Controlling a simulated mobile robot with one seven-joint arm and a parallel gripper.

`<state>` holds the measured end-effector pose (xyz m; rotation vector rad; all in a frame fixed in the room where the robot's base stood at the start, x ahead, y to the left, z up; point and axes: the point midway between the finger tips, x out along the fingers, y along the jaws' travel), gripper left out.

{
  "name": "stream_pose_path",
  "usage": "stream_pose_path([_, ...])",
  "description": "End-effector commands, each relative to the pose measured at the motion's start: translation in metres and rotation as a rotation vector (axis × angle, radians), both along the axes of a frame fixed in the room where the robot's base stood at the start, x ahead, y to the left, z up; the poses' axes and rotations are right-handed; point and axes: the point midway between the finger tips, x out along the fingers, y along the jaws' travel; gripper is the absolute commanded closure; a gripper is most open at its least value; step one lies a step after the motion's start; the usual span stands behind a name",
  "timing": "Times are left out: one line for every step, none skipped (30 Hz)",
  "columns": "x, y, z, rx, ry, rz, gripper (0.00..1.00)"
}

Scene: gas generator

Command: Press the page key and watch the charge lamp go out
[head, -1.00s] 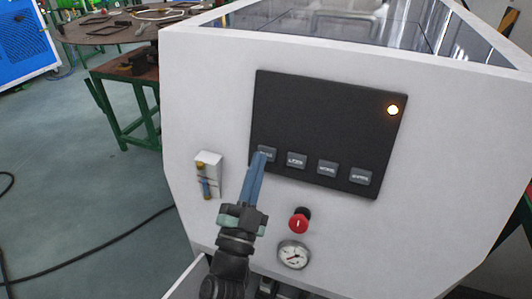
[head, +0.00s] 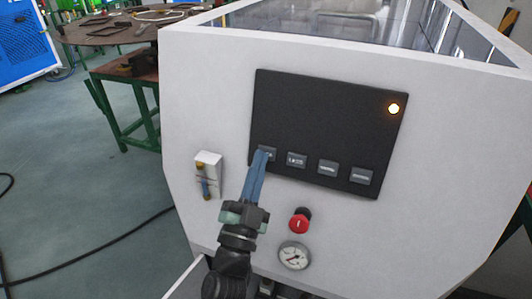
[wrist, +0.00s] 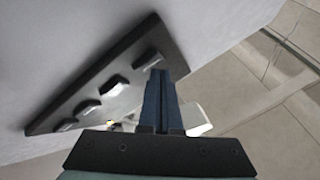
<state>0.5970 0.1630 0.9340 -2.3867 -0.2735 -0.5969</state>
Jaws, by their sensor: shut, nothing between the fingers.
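A black panel (head: 320,120) on the white machine front bears a row of several grey keys. The leftmost key (head: 270,152) is partly covered by my fingertips; its label cannot be read. The other keys (head: 297,160) stand to its right.
Below the panel are a red knob (head: 299,222) and a round gauge (head: 294,256). A small white fitting (head: 208,174) juts out left of the panel. A round table (head: 110,32) stands behind at left, with open floor before it.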

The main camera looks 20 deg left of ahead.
Motion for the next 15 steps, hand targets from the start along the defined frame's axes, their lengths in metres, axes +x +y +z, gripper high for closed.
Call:
stream_pose_path([0.0005, 0.0000, -0.0003, 0.000, 0.000, 0.000, 1.00])
stream_pose_path([0.0008, -0.0001, -0.0005, 0.000, 0.000, 0.000, 1.00])
stream_pose_path([0.0013, 0.0000, -0.0007, 0.000, 0.000, 0.000, 1.00])
stream_pose_path([0.0016, -0.0002, -0.0008, 0.000, 0.000, 0.000, 1.00])
stream_pose_path([0.0020, 0.0000, -0.0009, 0.000, 0.000, 0.000, 1.00])
stream_pose_path([0.0025, -0.0001, -0.0010, 0.000, 0.000, 0.000, 1.00])
stream_pose_path([0.0029, 0.0000, -0.0011, 0.000, 0.000, 0.000, 1.00])
stream_pose_path([0.0032, -0.0001, -0.0012, 0.000, 0.000, 0.000, 1.00])
stream_pose_path([0.0037, -0.0001, -0.0013, 0.000, 0.000, 0.000, 1.00])
stream_pose_path([0.0041, -0.0002, -0.0014, 0.000, 0.000, 0.000, 1.00])
stream_pose_path([0.0044, -0.0001, -0.0015, 0.000, 0.000, 0.000, 1.00])
stream_pose_path([0.0049, -0.0001, -0.0017, 0.000, 0.000, 0.000, 1.00])
stream_pose_path([0.0053, -0.0001, -0.0018, 0.000, 0.000, 0.000, 1.00])
stream_pose_path([0.0056, -0.0001, -0.0020, 0.000, 0.000, 0.000, 1.00])
stream_pose_path([0.0061, -0.0002, -0.0022, 0.000, 0.000, 0.000, 1.00])
